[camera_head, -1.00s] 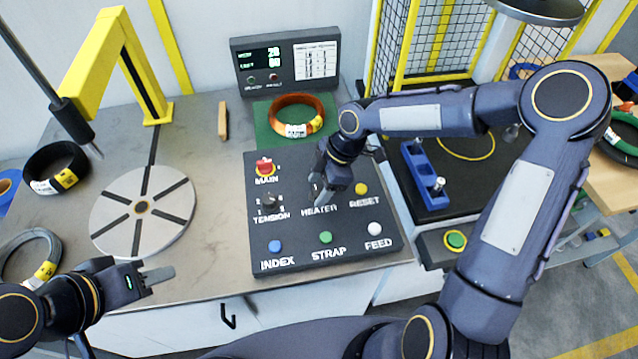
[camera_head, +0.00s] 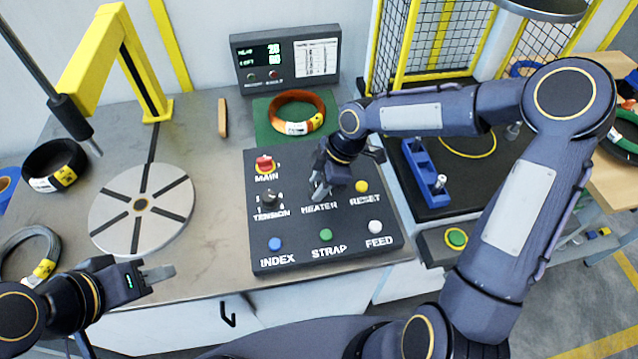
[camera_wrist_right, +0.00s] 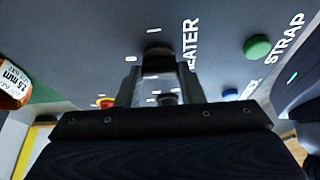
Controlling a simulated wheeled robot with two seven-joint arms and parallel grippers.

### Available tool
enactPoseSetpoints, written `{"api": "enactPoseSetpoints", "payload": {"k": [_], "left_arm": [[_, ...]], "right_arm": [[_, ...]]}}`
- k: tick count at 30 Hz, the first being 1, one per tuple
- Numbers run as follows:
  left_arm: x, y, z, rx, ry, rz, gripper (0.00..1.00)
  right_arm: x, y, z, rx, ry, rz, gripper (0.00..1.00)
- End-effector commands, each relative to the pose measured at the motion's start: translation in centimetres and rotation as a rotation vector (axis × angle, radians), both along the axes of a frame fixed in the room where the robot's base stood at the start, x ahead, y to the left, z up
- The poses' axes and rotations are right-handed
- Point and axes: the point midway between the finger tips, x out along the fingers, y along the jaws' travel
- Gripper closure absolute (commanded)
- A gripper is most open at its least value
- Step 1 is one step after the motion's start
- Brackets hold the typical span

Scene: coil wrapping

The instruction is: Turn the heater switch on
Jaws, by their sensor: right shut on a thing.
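The dark control panel (camera_head: 290,222) lies on the bench with a HEATER label (camera_head: 319,208) in its middle. My right gripper (camera_head: 317,192) is over the panel just above that label and hides the heater switch in the head view. In the right wrist view the dark heater switch knob (camera_wrist_right: 157,62) stands between the two fingertips of my right gripper (camera_wrist_right: 157,88), which are shut on it. The switch's on or off position cannot be read.
The red MAIN switch (camera_head: 264,164), TENSION knob (camera_head: 269,198), yellow RESET (camera_head: 362,186), blue INDEX (camera_head: 275,244), green STRAP (camera_head: 326,235) and white FEED (camera_head: 375,227) buttons surround the heater switch. A copper coil (camera_head: 297,112) and display box (camera_head: 286,60) stand behind. A round turntable (camera_head: 142,208) is left.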

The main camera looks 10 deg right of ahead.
Motion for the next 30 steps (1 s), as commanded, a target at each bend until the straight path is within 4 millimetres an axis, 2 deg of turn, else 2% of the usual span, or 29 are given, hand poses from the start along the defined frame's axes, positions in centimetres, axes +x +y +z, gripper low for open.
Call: {"api": "enactPoseSetpoints", "payload": {"k": [8, 30], "left_arm": [[0.0, 0.0, -2.9, 0.0, 0.0, 0.0, 0.64], [0.0, 0.0, -11.8, 0.0, 0.0, 0.0, 0.64]], "right_arm": [[-0.1, 0.0, -0.4, -0.002, -0.007, -0.188, 0.88], [-0.5, 0.4, -0.5, 0.002, -0.007, -0.885, 0.88]]}}
